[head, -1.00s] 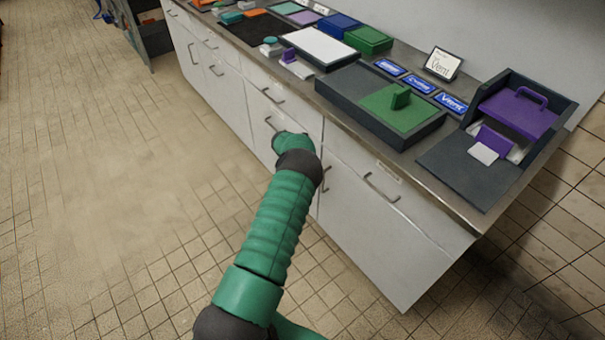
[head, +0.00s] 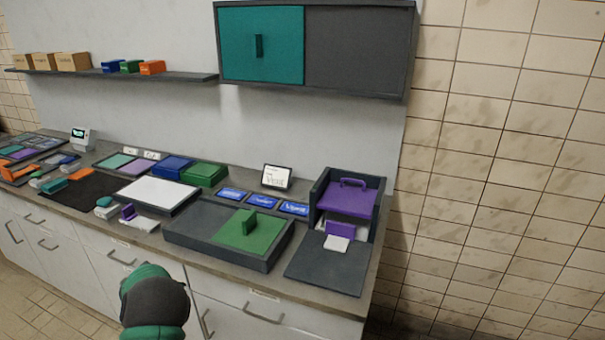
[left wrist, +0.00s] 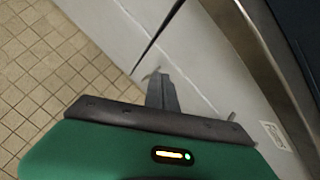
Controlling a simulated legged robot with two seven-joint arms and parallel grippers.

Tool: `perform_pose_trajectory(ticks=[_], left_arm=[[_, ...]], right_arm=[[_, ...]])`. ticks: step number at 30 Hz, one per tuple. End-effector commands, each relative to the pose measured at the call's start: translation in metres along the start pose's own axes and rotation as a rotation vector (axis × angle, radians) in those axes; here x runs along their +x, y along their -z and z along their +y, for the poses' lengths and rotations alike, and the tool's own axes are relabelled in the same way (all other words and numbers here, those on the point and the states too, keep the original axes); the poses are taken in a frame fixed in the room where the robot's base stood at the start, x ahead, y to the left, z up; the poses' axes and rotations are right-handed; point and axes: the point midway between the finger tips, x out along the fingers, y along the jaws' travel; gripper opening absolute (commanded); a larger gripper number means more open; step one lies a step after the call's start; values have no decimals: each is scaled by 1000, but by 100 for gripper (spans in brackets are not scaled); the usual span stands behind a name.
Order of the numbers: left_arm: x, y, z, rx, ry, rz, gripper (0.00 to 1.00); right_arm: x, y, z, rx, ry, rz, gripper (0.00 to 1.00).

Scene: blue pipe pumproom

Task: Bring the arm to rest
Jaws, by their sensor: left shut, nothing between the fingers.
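My left arm (head: 155,300), green with a dark joint, shows at the bottom of the head view, in front of the white cabinet fronts below the counter. Its gripper is hidden there. In the left wrist view my left gripper (left wrist: 163,95) shows dark fingers close together, shut and empty, beyond the green wrist housing. The fingers are beside the cabinet front (left wrist: 115,45), below the counter edge, with tiled floor (left wrist: 45,60) to the left. My right gripper is in no view.
The counter holds a dark tray with a green handled lid (head: 245,228), a dark open box with a purple handled piece (head: 348,198), a white board (head: 158,192) and several small items. A wall cabinet with a teal door (head: 262,45) and a shelf (head: 120,75) hang above.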

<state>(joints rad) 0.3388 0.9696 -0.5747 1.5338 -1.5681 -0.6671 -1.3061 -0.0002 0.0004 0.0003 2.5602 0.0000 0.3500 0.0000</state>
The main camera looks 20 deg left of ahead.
Motion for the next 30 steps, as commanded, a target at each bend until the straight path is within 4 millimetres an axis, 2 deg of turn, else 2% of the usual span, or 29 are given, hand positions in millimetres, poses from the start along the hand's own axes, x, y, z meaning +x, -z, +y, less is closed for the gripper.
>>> perform_pose_trajectory(ticks=[1,2,3,4,5,6,7,8,9,12,15,18,19,21,30], left_arm=[[-35,-30,-42,-255,21,-96,0],[-53,-39,-64,-454,33,-145,0],[-77,-41,-91,-727,45,-187,0],[-95,-36,-110,-929,50,-200,0],[-112,-25,-128,-1126,46,-199,0],[-134,-3,-149,-1370,29,-183,0],[-148,16,-162,-1529,5,-163,0],[-161,36,-174,-1670,-24,-142,0],[-179,64,-188,-1838,-74,-111,0],[-222,133,-215,-2171,-229,-43,0],[-258,190,-229,-2387,-390,-7,0],[-280,226,-235,-2505,-505,4,0],[-284,232,-235,-2524,-527,4,0],[-288,241,-237,-2549,-554,3,0],[-288,241,-237,-2551,-556,3,0]], right_arm=[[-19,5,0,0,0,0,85],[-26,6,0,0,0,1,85],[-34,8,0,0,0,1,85],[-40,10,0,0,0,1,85],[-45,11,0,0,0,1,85],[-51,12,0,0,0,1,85],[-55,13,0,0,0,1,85],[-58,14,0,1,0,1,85],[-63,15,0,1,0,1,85],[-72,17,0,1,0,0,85],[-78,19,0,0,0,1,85],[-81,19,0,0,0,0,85],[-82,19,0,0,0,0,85],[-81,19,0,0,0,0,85],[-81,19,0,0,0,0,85]])
